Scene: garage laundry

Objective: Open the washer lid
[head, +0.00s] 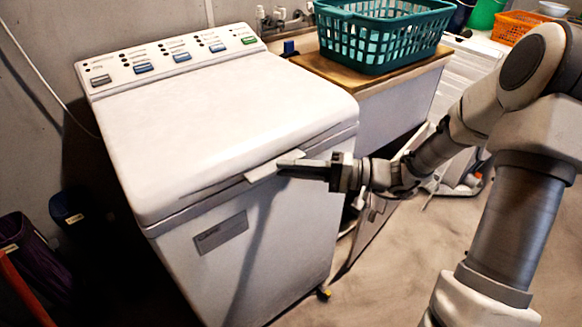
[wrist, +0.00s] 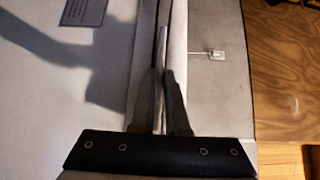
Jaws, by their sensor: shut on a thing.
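The white top-loading washer (head: 270,240) stands left of centre in the head view. Its lid (head: 225,120) lies down flat, with a small pale handle tab (head: 272,166) jutting from the front edge. My gripper (head: 290,166) is at that tab, reaching in from the right, with its fingers shut on it. In the wrist view my gripper's two fingers (wrist: 163,90) are close together along the lid's front edge.
A teal laundry basket (head: 380,38) sits on a wooden-topped cabinet (head: 360,78) behind the washer on the right. A control panel (head: 170,58) lines the washer's back. A dark bin (head: 68,210) stands to the left. The floor (head: 400,270) in front right is largely clear.

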